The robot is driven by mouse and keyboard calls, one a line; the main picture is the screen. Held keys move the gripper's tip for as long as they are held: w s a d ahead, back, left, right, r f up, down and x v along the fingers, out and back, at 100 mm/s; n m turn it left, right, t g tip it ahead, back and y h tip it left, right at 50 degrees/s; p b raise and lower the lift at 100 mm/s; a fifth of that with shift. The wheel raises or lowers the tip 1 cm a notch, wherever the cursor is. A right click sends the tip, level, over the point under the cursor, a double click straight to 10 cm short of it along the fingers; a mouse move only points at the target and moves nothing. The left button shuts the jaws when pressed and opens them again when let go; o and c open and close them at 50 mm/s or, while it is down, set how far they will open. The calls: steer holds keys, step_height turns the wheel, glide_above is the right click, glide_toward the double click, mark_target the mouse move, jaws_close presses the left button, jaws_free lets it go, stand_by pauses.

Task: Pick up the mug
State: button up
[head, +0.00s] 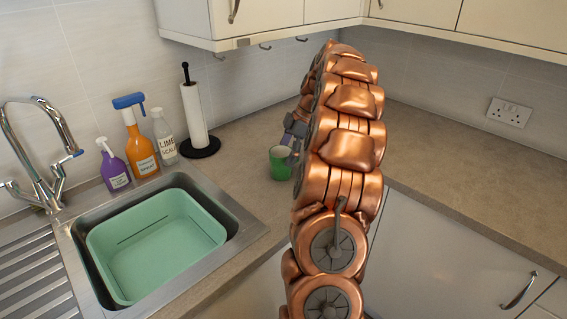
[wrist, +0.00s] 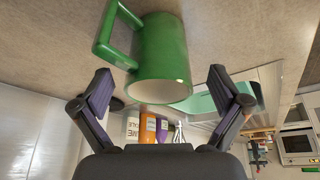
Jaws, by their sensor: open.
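A green mug (head: 280,163) with a pale inside stands on the beige worktop (head: 236,190), left of my copper arm in the head view. In the wrist view the mug (wrist: 162,55) fills the upper middle, with its handle (wrist: 112,35) on the left and its rim towards the lower part of the picture. My gripper (wrist: 163,82) is open, with one dark finger on each side of the mug's rim end. The fingers look apart from the mug, with nothing held. In the head view my arm hides part of the gripper.
A paper towel holder (head: 195,118) and several bottles, including an orange spray bottle (head: 139,145), stand by the wall. A sink with a mint-green basin (head: 160,245) lies at left. Wall cupboards (head: 260,18) hang above. The right-hand worktop (head: 450,165) is clear.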

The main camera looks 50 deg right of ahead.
mark_target(280, 166)
steer(key=shift+p+x, duration=1)
steer(key=shift+x, duration=1.6)
steer(key=shift+a+f, duration=0.1)
steer(key=c, duration=1.4)
